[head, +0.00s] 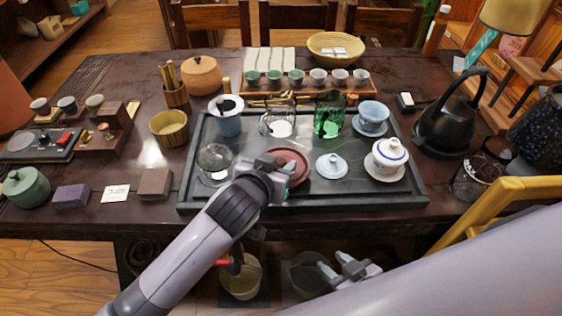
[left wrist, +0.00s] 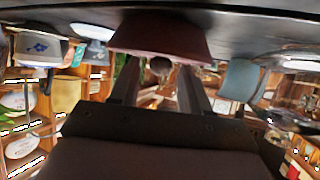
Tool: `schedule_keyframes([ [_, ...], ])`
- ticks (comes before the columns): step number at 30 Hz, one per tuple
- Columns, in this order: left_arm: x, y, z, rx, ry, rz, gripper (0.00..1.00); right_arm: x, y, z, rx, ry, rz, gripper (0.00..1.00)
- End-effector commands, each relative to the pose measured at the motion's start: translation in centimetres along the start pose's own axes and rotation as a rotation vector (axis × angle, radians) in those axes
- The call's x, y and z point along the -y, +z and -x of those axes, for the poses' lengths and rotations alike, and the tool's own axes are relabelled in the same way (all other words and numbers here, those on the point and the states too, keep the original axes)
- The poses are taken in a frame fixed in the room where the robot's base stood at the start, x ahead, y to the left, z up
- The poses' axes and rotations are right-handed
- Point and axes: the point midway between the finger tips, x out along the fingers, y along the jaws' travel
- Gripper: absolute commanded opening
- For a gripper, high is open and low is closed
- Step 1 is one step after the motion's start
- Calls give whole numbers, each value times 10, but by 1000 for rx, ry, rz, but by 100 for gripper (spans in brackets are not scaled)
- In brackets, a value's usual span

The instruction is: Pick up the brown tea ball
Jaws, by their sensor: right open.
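The brown tea ball (left wrist: 160,66) shows in the left wrist view as a small dark round thing at the rim of a reddish-brown dish (left wrist: 160,36). That view is upside down. In the head view the dish (head: 296,160) stands on the dark tea tray (head: 310,195), and my left gripper hides the ball. My left gripper (head: 279,163) is at the dish's near left side. Its two fingers (left wrist: 157,82) are apart, with the ball showing between them and a gap on each side. My right gripper (head: 345,265) is open and empty, low in front of the table.
A glass pot (head: 215,160) stands close left of my left gripper. A glass pitcher (head: 277,123) and green glass (head: 328,118) stand behind. The tray's front strip is clear.

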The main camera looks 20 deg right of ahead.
Motion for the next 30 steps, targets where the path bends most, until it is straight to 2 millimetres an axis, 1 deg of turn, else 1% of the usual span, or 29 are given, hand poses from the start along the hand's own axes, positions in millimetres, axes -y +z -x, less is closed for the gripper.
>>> schedule_keyframes([
  [1,0,3,0,6,-1,0,25,0,0,0,0,0,0,43],
  [2,0,3,0,6,-1,0,15,0,0,0,0,0,0,43],
  [3,0,3,-1,7,-1,0,2,0,0,0,0,0,0,43],
  [4,0,3,-1,7,-1,0,0,0,0,0,0,0,0,43],
  [14,0,4,0,9,-2,0,0,0,0,0,0,0,0,43],
  [19,0,-4,3,8,-1,0,0,0,-1,1,0,0,0,43],
  [23,0,-21,12,2,-1,0,0,0,-3,2,0,1,0,43],
  [26,0,-39,21,1,0,1,0,0,-5,4,0,1,0,43],
  [30,0,-76,41,-3,1,1,0,0,-8,6,0,1,0,43],
])
